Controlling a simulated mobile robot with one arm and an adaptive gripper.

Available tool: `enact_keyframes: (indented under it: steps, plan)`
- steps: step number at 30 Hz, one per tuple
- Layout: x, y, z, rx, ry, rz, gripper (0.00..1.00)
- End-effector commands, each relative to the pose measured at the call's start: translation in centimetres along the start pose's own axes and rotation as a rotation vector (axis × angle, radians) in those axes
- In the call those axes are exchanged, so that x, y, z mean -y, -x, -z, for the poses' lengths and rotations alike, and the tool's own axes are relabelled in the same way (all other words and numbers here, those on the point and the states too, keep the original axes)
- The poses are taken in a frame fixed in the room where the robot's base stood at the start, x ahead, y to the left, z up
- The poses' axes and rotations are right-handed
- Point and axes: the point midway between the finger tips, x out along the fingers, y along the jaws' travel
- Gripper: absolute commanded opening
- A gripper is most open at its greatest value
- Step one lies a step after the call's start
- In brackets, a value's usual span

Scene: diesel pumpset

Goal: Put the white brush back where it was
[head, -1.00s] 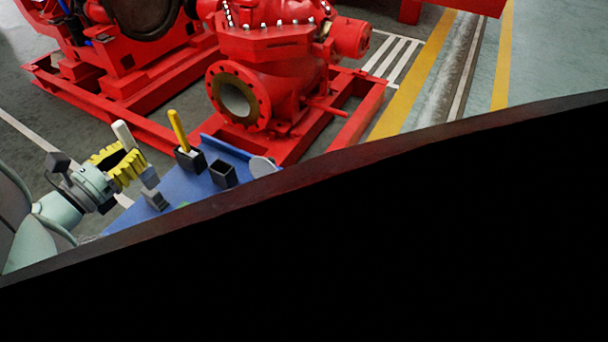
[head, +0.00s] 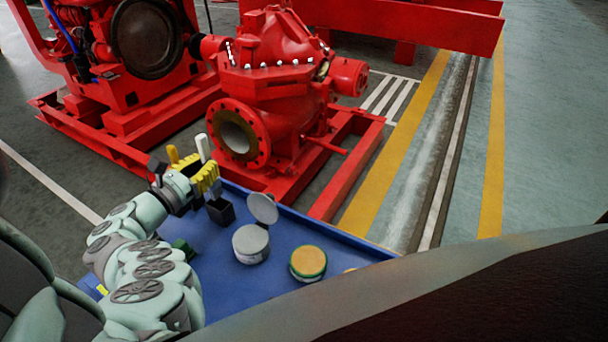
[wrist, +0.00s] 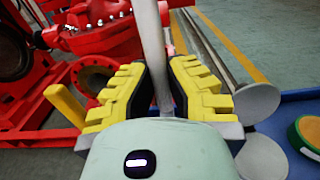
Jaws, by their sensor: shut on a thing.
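The white brush (head: 204,148) stands roughly upright between the yellow-padded fingers of my gripper (head: 208,178). Its pale handle (wrist: 153,45) also shows between the pads in the wrist view. My gripper is shut on it. Below the fingers, its grey lower end (head: 215,189) shows at the mouth of a dark square holder (head: 221,211) on the blue table (head: 222,275). I cannot tell whether this end is inside the holder or just above it. A yellow brush handle (head: 173,154) shows behind my gripper, and to the left in the wrist view (wrist: 64,105).
A grey round tin (head: 250,246) with a raised lid (head: 262,208) stands right of the holder. A green and tan round tin (head: 308,263) is farther right. The red pump (head: 275,90) stands behind the table. A dark curved surface covers the lower right.

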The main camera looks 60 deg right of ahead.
Motion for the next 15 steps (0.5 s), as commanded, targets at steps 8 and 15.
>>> enact_keyframes:
  steps: [8, 15]
  plan:
    - [-0.1, 0.1, 1.7, 0.004, 0.001, -0.001, 0.00]
    - [-0.1, 0.1, 2.1, 0.003, 0.001, -0.002, 0.00]
